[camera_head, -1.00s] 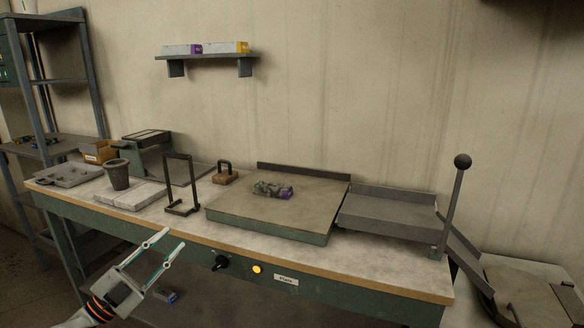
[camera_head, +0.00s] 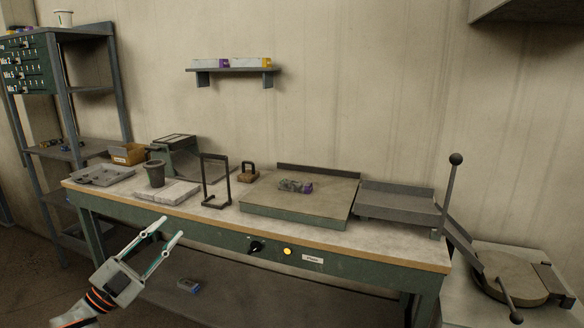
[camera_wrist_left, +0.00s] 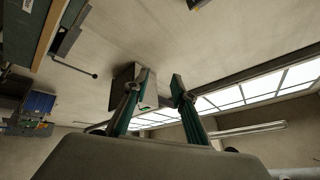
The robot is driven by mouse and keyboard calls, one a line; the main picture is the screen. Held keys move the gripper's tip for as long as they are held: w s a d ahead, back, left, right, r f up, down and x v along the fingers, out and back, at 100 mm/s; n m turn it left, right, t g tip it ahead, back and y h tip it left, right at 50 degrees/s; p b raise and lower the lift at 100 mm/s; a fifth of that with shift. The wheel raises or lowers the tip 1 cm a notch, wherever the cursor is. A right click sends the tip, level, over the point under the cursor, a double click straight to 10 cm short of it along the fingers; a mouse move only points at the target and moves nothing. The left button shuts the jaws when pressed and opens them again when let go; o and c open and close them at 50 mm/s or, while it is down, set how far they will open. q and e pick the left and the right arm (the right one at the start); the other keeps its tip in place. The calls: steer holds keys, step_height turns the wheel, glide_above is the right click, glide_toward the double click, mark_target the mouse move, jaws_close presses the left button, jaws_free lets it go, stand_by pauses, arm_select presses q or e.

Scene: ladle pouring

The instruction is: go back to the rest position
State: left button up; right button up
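My left gripper (camera_head: 166,232) is in front of the workbench (camera_head: 225,226), at the lower left of the head view. Its two fingers stand apart with nothing between them. In the left wrist view the same gripper (camera_wrist_left: 161,88) shows both fingers spread and empty, with wall and windows behind. My right gripper is not in view.
On the bench are a grey cup (camera_head: 155,174), a grey tray (camera_head: 103,175), a dark frame (camera_head: 216,183) and a raised plate (camera_head: 300,202) bearing a small mottled heap (camera_head: 294,186). A lever (camera_head: 449,190) stands at the right end. Shelves (camera_head: 92,90) stand left.

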arm_select(q)
steer(key=s+d+f+n+y+b, duration=0.2)
steer(key=s+d+f+n+y, duration=0.15)
steer(key=f, duration=0.65)
steer(key=s+d+f+n+g+y+b, duration=0.1)
steer(key=s+d+f+n+y, duration=0.15)
steer(key=s+f, duration=0.45)
steer(key=s+d+f+n+y+b, duration=0.2)
steer(key=d+f+n, duration=0.1)
steer(key=f, duration=0.9)
steer(key=s+d+f+n+g+y+b, duration=0.1)
steer(key=s+f+n+g+y+b, duration=0.15)
steer(key=s+f, duration=0.65)
steer(key=s+d+f+n+g+y+b, duration=0.1)
steer(key=s+f+n+g+y+b, duration=0.2)
steer(key=s+f, duration=0.65)
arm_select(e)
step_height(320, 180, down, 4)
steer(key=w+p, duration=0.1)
arm_select(q)
steer(key=s+a+r+g+h+p, duration=0.1)
steer(key=s+r+p, duration=0.2)
steer(key=r+p, duration=0.6)
steer(key=shift+r+p, duration=0.2)
steer(key=shift+p, duration=2.35)
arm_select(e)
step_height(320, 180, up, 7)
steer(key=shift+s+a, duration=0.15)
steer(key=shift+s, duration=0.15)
